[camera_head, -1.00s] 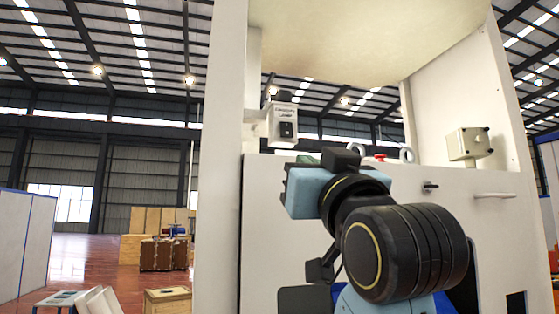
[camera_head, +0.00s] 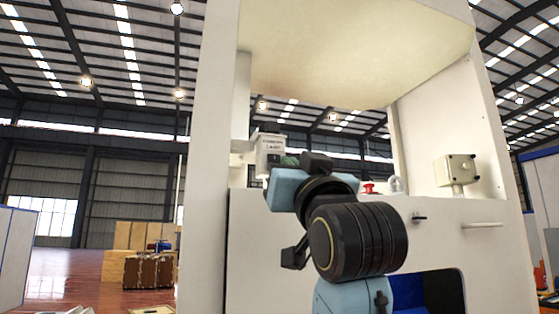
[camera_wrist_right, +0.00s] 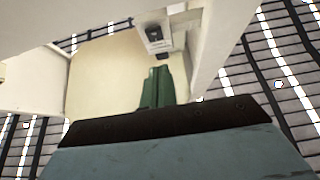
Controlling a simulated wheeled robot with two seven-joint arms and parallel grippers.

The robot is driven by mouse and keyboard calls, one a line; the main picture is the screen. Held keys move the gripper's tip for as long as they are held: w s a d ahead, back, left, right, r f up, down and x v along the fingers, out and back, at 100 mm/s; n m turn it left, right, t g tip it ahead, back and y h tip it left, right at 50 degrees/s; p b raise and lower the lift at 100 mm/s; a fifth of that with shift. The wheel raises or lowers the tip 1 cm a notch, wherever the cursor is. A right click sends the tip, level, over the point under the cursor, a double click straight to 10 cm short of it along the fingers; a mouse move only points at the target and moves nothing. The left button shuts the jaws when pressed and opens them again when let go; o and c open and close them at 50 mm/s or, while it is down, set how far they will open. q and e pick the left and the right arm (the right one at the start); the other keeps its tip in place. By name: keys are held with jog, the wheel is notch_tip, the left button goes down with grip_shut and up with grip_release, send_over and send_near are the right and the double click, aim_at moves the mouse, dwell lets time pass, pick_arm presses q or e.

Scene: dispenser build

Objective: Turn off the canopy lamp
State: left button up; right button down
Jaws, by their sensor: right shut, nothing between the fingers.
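The canopy lamp switch box (camera_head: 271,143), white with a "Canopy Lamp" label, is fixed to the inner side of the left post. Its dark rocker is hidden in the head view, but the box (camera_wrist_right: 153,38) and rocker show near the top of the right wrist view. My right gripper (camera_head: 289,160) is shut and empty, its green fingers just below and in front of the box. In the wrist view the fingertips (camera_wrist_right: 158,70) point toward the box, with a gap in the picture. Contact cannot be told. My left gripper is not in view.
The white left post (camera_head: 205,170) stands close beside the switch. The cream canopy underside (camera_head: 350,55) is overhead. A red knob (camera_head: 369,188), a grey box (camera_head: 456,170) and a bar handle (camera_head: 482,225) are to the right. Brown crates (camera_head: 148,271) stand far left.

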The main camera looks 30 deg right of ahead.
aim_at(273, 160)
jog(key=w, duration=0.1)
jog(key=w+p, duration=0.1)
jog(key=w, duration=0.1)
jog(key=w+d+r+p, duration=0.1)
jog(key=w, duration=0.1)
jog(key=shift+w+d, duration=0.1)
jog(key=shift+w+f, duration=0.2)
jog(key=shift+w, duration=0.15)
jog(key=shift+d, duration=0.1)
